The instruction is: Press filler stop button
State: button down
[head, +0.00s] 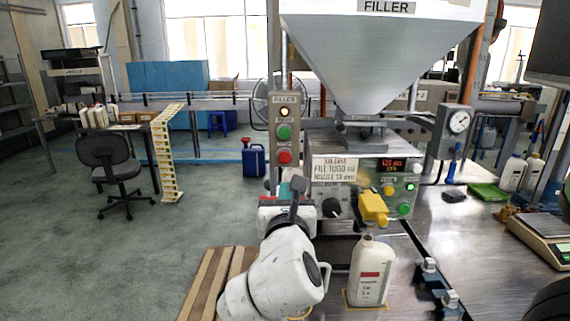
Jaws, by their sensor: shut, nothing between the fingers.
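The filler's upright button panel (284,140) is left of the steel hopper (375,60). It carries a lit amber-white lamp (284,112) at the top, a green button (284,132) below it and a red button (284,156) lowest. No "stop" label is readable on it. My gripper (298,186) is below and slightly right of the red button in the head view, with its dark fingers together and nothing held. It appears apart from the button, but the depth between them is hard to tell. My white arm comes up from the bottom.
A white bottle (371,272) stands on the steel bench, below the yellow nozzle (374,208). The filler's control box (340,170), with its display, knob and small buttons, is right of my gripper. A scale (545,238) stands at the right edge.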

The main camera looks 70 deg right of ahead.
aim_at(285, 158)
jog(key=p+x, duration=0.1)
jog(key=x, duration=1.3)
jog(key=shift+f+p, duration=0.15)
jog(key=shift+p, duration=0.2)
jog(key=shift+w, duration=0.1)
